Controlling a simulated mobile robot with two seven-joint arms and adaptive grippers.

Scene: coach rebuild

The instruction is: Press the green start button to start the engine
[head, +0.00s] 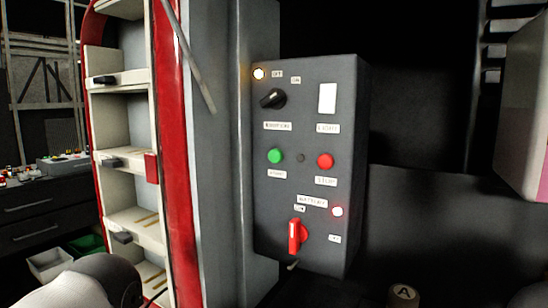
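A dark grey control box (309,165) is fixed to a grey post. The green start button (275,156) is at its left middle, with a small label below it. A red button (325,161) is to its right, with a small dark round spot between them. Neither gripper shows, and nothing touches or covers the green button.
A red-edged white step unit (124,130) stands left of the post. Further left are dark drawers (35,205), a white bin (50,263) and a green bin (87,244). A round piece marked A (403,296) is at the bottom. Space before the box looks clear.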

